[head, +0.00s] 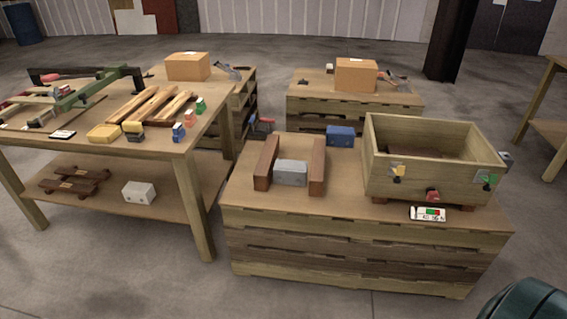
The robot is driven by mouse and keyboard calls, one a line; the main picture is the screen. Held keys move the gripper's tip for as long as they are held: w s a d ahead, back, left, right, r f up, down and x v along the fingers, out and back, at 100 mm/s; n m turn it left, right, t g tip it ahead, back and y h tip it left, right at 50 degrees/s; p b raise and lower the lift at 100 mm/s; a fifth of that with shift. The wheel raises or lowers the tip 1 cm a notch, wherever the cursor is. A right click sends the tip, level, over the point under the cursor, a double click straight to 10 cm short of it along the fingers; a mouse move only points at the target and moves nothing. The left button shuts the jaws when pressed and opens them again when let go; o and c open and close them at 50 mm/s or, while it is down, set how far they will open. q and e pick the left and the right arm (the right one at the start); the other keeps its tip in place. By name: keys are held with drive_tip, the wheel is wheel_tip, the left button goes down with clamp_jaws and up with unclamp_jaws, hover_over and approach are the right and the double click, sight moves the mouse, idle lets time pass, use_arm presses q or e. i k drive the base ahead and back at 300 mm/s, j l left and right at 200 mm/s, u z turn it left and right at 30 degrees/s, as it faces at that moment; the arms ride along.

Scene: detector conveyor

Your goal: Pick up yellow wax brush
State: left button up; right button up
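On the left wooden table, near its front edge, lies a small yellow-topped piece with a dark lower part (133,130). It looks like the yellow wax brush, but it is too small to be sure. Neither of my grippers is in view.
The left table (60,148) also holds wooden bars (150,104) and a green clamp-like frame (85,92). A pallet stack (340,205) to the right carries an open wooden crate (430,182) and a grey block (291,173). Bare floor lies in front.

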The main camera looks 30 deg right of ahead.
sight(135, 130)
drive_tip(key=i+j+z, duration=0.2)
drive_tip(key=i+z, duration=0.15)
drive_tip(key=i, duration=0.3)
drive_tip(key=i+j+z, duration=0.4)
drive_tip(key=i, duration=0.25)
drive_tip(key=i+j+z, duration=0.35)
drive_tip(key=i+j, duration=0.15)
drive_tip(key=i, duration=0.1)
